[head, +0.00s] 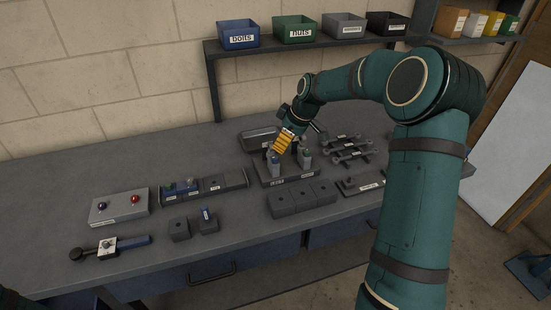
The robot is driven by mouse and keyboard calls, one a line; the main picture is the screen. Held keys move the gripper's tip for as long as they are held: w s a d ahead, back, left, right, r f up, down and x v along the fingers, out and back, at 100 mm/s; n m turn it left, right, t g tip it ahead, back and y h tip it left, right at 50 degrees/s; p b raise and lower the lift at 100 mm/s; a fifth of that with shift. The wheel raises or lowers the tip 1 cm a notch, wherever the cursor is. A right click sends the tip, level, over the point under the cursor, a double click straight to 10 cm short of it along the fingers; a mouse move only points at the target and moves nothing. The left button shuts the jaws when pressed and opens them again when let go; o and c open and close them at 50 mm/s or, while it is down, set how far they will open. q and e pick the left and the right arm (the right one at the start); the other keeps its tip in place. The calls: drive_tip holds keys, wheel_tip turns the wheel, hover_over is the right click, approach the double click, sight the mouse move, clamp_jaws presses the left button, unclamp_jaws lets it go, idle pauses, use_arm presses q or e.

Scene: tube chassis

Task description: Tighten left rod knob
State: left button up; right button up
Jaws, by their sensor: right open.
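A dark labelled fixture (290,181) stands on the bench with two upright grey posts. The left post (274,168) has a small blue part near its top, and the right post (305,161) stands beside it. I cannot make out a rod knob clearly there. My right gripper (281,147) points down with its orange fingers just above the left post. It is open, and I cannot tell whether it touches the post. The gripper and wrist hide part of the fixture's back. My left gripper is out of view.
A grey box with red and dark knobs (119,207) stands at the left, a blue-handled tool (110,247) before it. Grey blocks (302,197) sit in front of the fixture. Wrenches (347,149) lie to its right. Labelled bins (294,30) line the back shelf. The far-left bench is clear.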

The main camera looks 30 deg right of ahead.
sight(275, 157)
drive_tip(key=x, duration=0.8)
drive_tip(key=shift+b, duration=0.3)
clamp_jaws()
